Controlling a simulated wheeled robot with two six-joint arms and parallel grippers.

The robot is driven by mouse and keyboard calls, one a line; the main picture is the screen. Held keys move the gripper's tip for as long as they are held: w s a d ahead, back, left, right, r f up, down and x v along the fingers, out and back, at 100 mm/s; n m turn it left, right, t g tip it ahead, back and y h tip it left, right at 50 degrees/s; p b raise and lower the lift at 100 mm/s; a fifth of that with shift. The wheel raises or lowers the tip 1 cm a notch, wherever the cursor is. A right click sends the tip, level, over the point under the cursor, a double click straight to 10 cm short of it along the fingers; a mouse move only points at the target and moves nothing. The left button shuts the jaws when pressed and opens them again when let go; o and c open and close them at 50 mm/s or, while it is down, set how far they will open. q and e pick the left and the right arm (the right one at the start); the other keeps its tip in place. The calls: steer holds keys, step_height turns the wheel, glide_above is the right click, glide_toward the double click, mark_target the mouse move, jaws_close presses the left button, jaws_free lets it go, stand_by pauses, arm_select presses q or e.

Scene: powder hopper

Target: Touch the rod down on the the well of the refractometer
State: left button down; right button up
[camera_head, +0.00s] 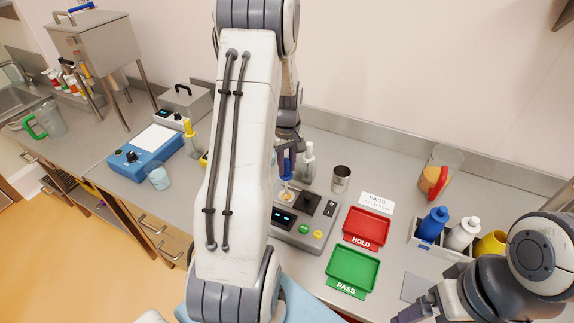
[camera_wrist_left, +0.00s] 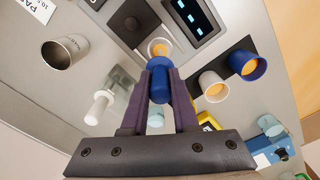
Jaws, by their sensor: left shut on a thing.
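The refractometer (camera_head: 300,218) is a grey unit with a dark display and green and yellow buttons. Its round well (camera_head: 285,195) shows an orange centre; the well (camera_wrist_left: 158,46) also shows in the left wrist view, just beyond the rod. My left gripper (camera_head: 287,158) is shut on the blue handle of the rod (camera_head: 287,170). In the left wrist view the purple fingers (camera_wrist_left: 158,95) grip the blue rod (camera_wrist_left: 158,84), which points at the well. Whether its tip touches the well cannot be told. My right gripper (camera_head: 415,313) is at the bottom right, partly cut off.
A steel cup (camera_head: 341,178) and a white bottle (camera_head: 307,160) stand behind the refractometer. A red HOLD tray (camera_head: 366,229) and a green PASS tray (camera_head: 352,268) lie to its right. Two orange-filled containers (camera_wrist_left: 214,86) show beside it in the left wrist view.

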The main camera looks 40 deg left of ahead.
arm_select(q)
steer(key=shift+f, duration=0.1)
step_height(320, 180, up, 5)
steer(key=p, duration=0.4)
stand_by(0.3)
steer(key=shift+d, duration=0.1)
